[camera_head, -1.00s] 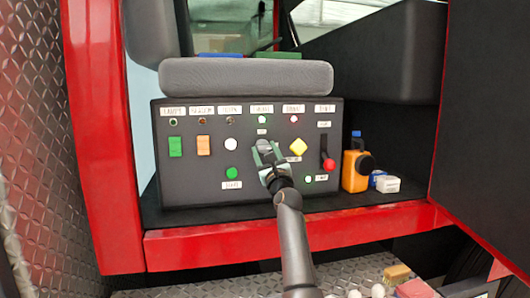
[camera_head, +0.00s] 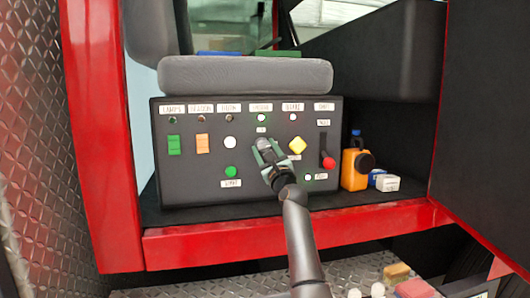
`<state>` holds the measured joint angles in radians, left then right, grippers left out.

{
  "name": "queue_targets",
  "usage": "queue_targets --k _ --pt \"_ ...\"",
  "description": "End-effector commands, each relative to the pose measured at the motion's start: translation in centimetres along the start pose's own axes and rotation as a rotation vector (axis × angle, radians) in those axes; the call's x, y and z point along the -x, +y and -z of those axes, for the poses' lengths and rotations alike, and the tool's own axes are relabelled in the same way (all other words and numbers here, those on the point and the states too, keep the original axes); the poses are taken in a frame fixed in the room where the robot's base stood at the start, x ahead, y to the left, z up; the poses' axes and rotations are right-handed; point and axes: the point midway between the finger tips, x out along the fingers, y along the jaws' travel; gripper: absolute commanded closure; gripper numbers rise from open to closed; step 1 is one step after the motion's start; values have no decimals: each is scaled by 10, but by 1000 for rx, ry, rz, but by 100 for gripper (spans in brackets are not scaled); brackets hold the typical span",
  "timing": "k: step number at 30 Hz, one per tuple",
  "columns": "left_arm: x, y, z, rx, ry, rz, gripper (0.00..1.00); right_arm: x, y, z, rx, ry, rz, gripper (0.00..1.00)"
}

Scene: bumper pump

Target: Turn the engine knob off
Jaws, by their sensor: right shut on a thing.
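The black control panel (camera_head: 247,185) stands below the grey seat cushion, with a row of labels and small lamps on top. The engine knob (camera_head: 262,142) is a small grey knob under the fourth label. It is mostly hidden by my right gripper (camera_head: 264,149). My right gripper reaches up from below, tilted, with its fingers closed around the knob. The lamp (camera_head: 261,117) above the knob looks bright. The knob's exact pointing direction cannot be read. My left gripper is not in view.
A yellow button (camera_head: 297,145) is just right of my gripper, and a red-tipped lever (camera_head: 328,162) is farther right. White and green buttons (camera_head: 230,172) are to the left. An orange bottle (camera_head: 355,168) and small box (camera_head: 387,183) stand beside the panel. A red frame edge (camera_head: 190,245) runs below.

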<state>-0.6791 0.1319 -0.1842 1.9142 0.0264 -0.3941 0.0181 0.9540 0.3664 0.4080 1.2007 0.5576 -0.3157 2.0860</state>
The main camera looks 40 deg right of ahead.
Motion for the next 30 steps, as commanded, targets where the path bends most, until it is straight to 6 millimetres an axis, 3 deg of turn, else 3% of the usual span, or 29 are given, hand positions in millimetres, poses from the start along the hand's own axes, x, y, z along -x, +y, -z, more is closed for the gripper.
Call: queue_targets --k 13,30 --pt "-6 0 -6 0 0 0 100 0 -1 3 382 -20 -159 100" --pt "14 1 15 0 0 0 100 -1 -4 0 884 -51 -364 100"
